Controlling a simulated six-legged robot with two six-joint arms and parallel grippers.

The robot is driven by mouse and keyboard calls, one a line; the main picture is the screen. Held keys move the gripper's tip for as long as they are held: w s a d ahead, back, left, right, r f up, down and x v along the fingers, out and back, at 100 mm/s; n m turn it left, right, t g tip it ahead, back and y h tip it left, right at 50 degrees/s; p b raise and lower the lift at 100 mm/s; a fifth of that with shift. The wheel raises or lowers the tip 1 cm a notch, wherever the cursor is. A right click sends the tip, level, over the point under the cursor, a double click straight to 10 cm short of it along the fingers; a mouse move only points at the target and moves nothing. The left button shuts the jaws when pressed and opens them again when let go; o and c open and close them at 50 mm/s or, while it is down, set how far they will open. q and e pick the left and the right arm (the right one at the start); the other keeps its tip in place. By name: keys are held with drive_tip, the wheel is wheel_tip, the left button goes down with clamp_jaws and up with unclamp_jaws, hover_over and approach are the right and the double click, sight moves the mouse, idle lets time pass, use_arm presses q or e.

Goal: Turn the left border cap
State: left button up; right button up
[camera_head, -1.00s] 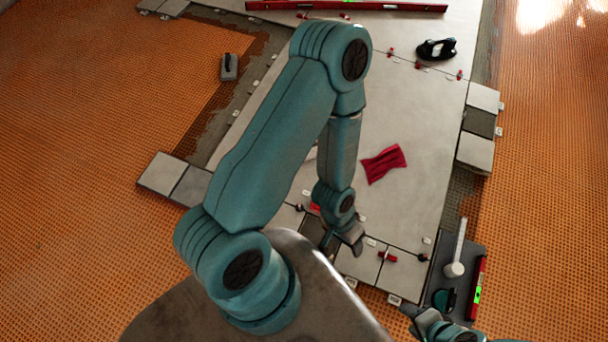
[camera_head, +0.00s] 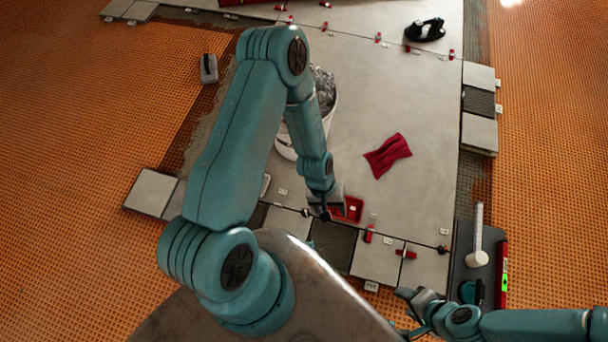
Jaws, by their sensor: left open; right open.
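My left gripper (camera_head: 331,207) hangs over the near border row of tiles, between a small dark cap (camera_head: 306,212) on its left and a red tray (camera_head: 353,209) on its right. It is open and appears empty; its fingertips are small and partly hidden by its wrist. It looks close to the dark cap, but I cannot tell the height or any contact. A similar dark cap (camera_head: 443,248) stands at the row's right end. Red pieces (camera_head: 369,233) and (camera_head: 406,253) sit at joints between them. My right gripper (camera_head: 418,304) is open, in front of the border row.
A white bucket (camera_head: 286,148) with grey contents stands partly behind my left arm. A red cloth (camera_head: 387,155) lies on the large tiles. A dark board (camera_head: 467,242) holds a white cylinder (camera_head: 478,258) beside a red level (camera_head: 503,275). A black tool (camera_head: 425,30) lies far right.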

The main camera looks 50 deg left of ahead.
use_arm(q)
drive_tip(key=w+a+f+n+b, duration=0.2)
drive_tip(key=a+f+n+b, duration=0.4)
drive_tip(key=a+f+b, duration=0.6)
drive_tip(key=w+a+f+n+b, duration=0.2)
drive_tip(key=a+f+n+b, duration=0.55)
drive_tip(key=f, duration=0.95)
drive_tip(key=shift+m+h, duration=0.4)
drive_tip(key=shift+m, duration=0.15)
drive_tip(key=b+x, duration=0.1)
drive_tip(key=x, duration=0.3)
drive_tip(key=a+b+x, duration=0.1)
drive_tip(key=x, duration=0.4)
drive_tip(key=a+b+x, duration=0.1)
drive_tip(key=x, duration=0.3)
drive_tip(key=shift+w+d+f+b, duration=0.1)
drive_tip(key=shift+d+f+b, duration=0.1)
drive_tip(key=shift+f+b, duration=0.35)
drive_tip(key=shift+w+d+f, duration=0.1)
drive_tip(key=shift+d+f, duration=0.15)
drive_tip(key=shift+f, duration=0.4)
use_arm(e)
wheel_tip(320, 180, down, 27)
drive_tip(key=w+d+t, duration=0.1)
drive_tip(key=w, duration=0.2)
drive_tip(key=shift+d+r, duration=0.15)
drive_tip(key=shift+d, duration=0.25)
use_arm(q)
drive_tip(key=c, duration=1.1)
